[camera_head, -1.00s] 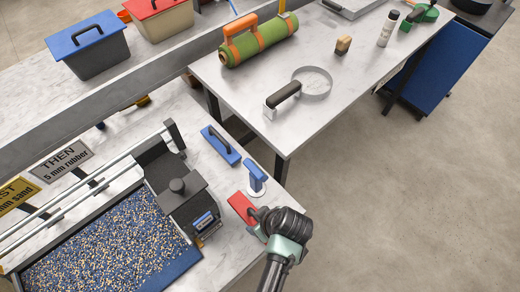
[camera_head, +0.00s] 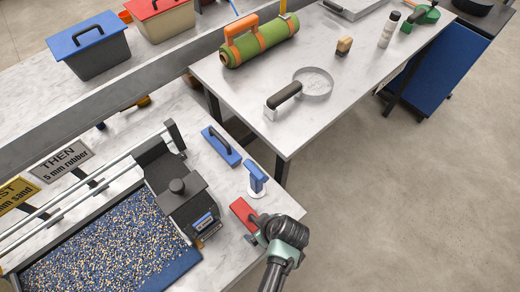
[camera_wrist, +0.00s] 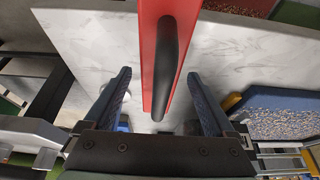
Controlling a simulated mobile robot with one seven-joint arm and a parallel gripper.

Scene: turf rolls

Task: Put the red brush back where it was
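The red brush (camera_head: 242,214), a flat red block with a black handle, lies on the near table by its right edge. In the wrist view the red brush (camera_wrist: 148,50) runs lengthwise up the middle, its black handle (camera_wrist: 168,65) facing me. My gripper (camera_wrist: 159,78) is open, with one dark finger on each side of the brush's line and a clear gap to each. In the head view my gripper (camera_head: 262,236) is at the brush's near end, partly hidden by my wrist. I cannot tell how far the handle is between the fingers.
The dark hopper box (camera_head: 187,205) and granule bed (camera_head: 110,245) are to the left. Open floor lies right.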

